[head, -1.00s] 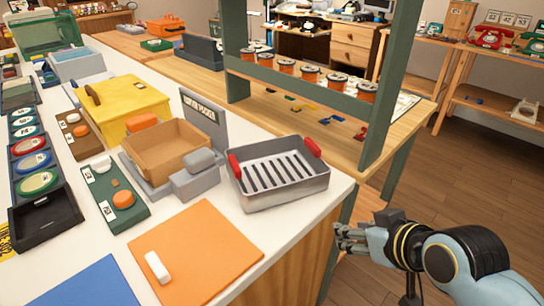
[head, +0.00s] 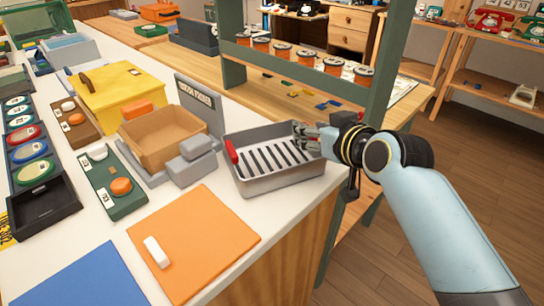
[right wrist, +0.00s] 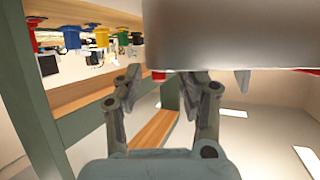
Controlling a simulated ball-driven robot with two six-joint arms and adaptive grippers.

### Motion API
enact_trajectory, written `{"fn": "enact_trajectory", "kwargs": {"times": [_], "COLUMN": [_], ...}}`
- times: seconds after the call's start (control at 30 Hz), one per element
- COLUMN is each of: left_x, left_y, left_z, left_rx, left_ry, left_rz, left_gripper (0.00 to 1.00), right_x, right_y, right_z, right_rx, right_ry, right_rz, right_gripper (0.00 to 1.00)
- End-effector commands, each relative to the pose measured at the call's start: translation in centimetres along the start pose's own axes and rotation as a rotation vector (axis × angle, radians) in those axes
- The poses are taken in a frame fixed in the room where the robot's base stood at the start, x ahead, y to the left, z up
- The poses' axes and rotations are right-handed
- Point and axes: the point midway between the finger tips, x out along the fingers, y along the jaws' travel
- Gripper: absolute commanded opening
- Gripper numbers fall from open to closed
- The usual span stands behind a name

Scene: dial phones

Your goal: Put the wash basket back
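The wash basket (head: 275,182) is a grey metal tray with a slotted bottom, standing upright at the right edge of the white counter (head: 215,262). Its left red handle (head: 231,151) is clear; its right handle is mostly hidden behind my right gripper (head: 306,140). That gripper reaches in from the right at the basket's right rim. In the right wrist view the basket's grey wall (right wrist: 220,35) fills the top, and the fingers stand apart with a bit of red between them. I cannot tell whether they touch the handle. My left gripper is out of view.
A brown box on a grey stand (head: 163,136) is close to the basket's left. An orange panel (head: 195,240) with a white block lies in front. A green shelf post (head: 385,70) rises behind my right wrist. A wooden bench with orange spools (head: 283,50) is behind.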

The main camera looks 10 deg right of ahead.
Motion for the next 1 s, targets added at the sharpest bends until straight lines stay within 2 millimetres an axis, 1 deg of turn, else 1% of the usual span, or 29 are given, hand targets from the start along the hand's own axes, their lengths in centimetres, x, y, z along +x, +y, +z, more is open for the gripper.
{"fn": "enact_trajectory", "kwargs": {"times": [0.03,0.13,0.37,0.67,1.0], "left_x": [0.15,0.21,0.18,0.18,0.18], "left_y": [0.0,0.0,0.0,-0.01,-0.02], "left_z": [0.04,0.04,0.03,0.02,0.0], "left_rx": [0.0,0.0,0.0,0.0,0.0], "left_ry": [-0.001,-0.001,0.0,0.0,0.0], "left_rz": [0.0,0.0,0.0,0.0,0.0], "left_gripper": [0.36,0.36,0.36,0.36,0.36], "right_x": [0.73,1.5,1.61,1.59,1.58], "right_y": [0.03,0.03,0.03,0.05,0.05], "right_z": [0.0,0.0,-0.01,0.0,-0.09], "right_rx": [0.0,0.0,0.0,-0.001,0.0], "right_ry": [0.001,0.001,0.0,0.0,0.002], "right_rz": [0.001,0.001,0.001,0.001,0.001], "right_gripper": [0.39,0.39,0.39,0.0,0.0]}}
